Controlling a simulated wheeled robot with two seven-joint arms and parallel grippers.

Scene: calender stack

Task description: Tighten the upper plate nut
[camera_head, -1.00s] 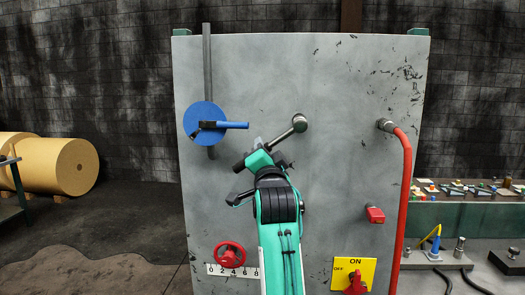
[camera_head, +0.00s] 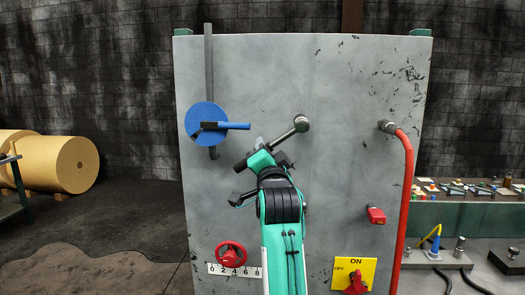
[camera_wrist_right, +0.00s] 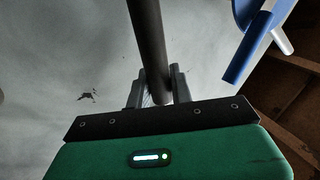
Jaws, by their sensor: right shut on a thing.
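The grey machine plate (camera_head: 340,75) stands upright in front of me. A round metal head (camera_head: 301,123), which seems to be the upper plate nut, sits on it right of the blue disc. A dark metal bar (camera_head: 285,134) slants from this head down and left. My right gripper (camera_head: 266,147) is shut on the bar, below and left of the head. In the right wrist view, the dark bar (camera_wrist_right: 148,40) runs between the two fingers (camera_wrist_right: 156,88). The bar's lower end is partly hidden by my gripper. My left gripper is not in view.
A blue disc with a handle (camera_head: 205,118) is close left of my gripper, on a vertical grey rod. Below are a red handwheel (camera_head: 230,254) and a yellow ON/OFF switch (camera_head: 352,272). A red hose (camera_head: 407,190) and a red button (camera_head: 376,215) are at right.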

